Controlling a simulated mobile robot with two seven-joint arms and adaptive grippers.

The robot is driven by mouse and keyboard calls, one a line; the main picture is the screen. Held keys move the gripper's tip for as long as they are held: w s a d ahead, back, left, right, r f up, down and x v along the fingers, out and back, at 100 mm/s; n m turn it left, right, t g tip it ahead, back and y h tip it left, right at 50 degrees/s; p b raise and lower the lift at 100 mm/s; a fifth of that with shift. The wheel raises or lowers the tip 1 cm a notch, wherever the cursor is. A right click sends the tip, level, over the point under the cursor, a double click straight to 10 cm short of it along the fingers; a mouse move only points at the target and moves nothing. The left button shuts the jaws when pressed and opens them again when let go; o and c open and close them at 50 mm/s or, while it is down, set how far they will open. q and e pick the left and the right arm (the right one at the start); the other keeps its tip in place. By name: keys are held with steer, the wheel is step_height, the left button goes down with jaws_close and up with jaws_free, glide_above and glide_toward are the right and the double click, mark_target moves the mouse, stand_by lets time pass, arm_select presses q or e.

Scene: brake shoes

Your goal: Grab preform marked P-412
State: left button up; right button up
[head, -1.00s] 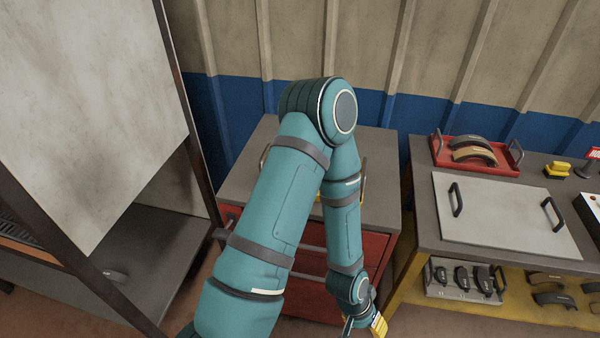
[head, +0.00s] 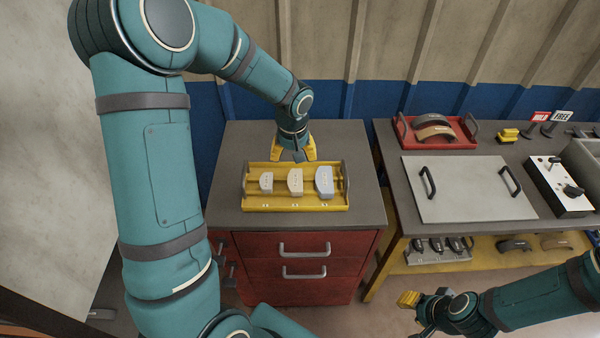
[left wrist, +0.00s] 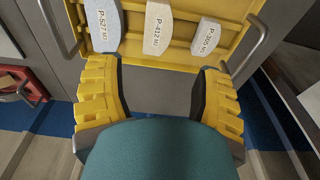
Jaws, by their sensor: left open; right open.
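The pale middle preform (head: 295,182) stands in a yellow tray (head: 252,204) on the red-drawer cabinet. In the left wrist view the middle preform (left wrist: 157,28) is marked P-412. The P-527 preform (left wrist: 102,25) is on its left there, and a smaller one (left wrist: 206,36), its mark hard to read, on its right. My left gripper (head: 293,153) is open and empty at the tray's far edge, behind the middle preform. In its wrist view its fingers (left wrist: 160,70) point toward P-412, apart from it. My right gripper (head: 413,314) is open at lower right, away from the tray.
The tray has upright handles at both ends. On the bench at right are a red tray (head: 462,143) of dark and tan shoes, a grey panel with handles (head: 465,198) and a switch box (head: 560,187). The cabinet top (head: 345,140) is bare around the yellow tray.

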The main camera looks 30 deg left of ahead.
mark_target(295, 180)
arm_select(q)
steer(key=f, duration=0.7)
steer(key=shift+w+a+f+b, duration=0.15)
steer(key=shift+w+f+b, duration=0.1)
steer(key=shift+f+b, duration=0.1)
steer(key=shift+w+a+f, duration=0.1)
steer(key=shift+w+f, duration=0.1)
steer(key=shift+f, duration=0.65)
steer(key=shift+w+a+f, duration=0.1)
steer(key=shift+w+f, duration=0.05)
steer(key=shift+f, duration=0.65)
steer(key=shift+w+f, duration=0.2)
steer(key=shift+f, duration=0.65)
steer(key=c, duration=1.1)
